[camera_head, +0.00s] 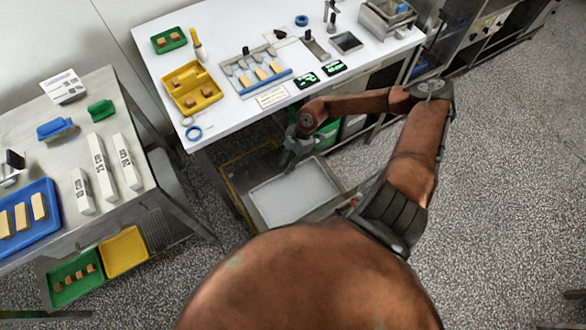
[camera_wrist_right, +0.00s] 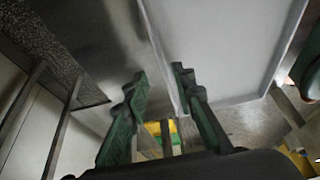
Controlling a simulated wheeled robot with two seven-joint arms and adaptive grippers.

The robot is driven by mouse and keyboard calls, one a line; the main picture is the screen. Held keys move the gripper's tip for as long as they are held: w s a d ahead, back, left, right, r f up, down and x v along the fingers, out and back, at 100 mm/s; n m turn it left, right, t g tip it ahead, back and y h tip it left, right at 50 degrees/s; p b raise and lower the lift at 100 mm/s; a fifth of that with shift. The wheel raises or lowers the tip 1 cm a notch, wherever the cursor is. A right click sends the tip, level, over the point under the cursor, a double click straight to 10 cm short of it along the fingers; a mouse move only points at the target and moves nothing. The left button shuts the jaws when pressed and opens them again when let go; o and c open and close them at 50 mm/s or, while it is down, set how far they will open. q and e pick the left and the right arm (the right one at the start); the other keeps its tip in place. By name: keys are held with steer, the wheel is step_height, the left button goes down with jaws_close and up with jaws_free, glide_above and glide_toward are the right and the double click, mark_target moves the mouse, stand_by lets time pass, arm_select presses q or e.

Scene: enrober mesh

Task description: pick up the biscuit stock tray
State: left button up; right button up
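Several trays hold biscuits, and I cannot tell which is the stock tray. A blue tray (camera_head: 54,226) with tan biscuits lies on the steel table at left. A green tray (camera_head: 53,301) with small biscuits sits on the low shelf below. A yellow tray (camera_head: 174,79) and a small green tray (camera_head: 156,48) with biscuits stand on the white table. My right gripper (camera_head: 290,157) is low beside that table, at the edge of a pale shallow tray (camera_head: 292,192). In the wrist view its fingers (camera_wrist_right: 160,78) are apart, with the pale tray's edge (camera_wrist_right: 225,97) near them. My left gripper is not visible.
White cartons (camera_head: 104,167) and a blue brush-like item (camera_head: 56,128) are on the steel table. An empty yellow tray (camera_head: 124,252) is beside the low green tray. Speckled floor (camera_head: 480,200) is open at right.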

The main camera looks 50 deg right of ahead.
steer(key=b+x, duration=0.1)
steer(key=x, duration=0.3)
steer(key=shift+s+a, duration=0.1)
steer(key=shift+a, duration=0.05)
jaws_close()
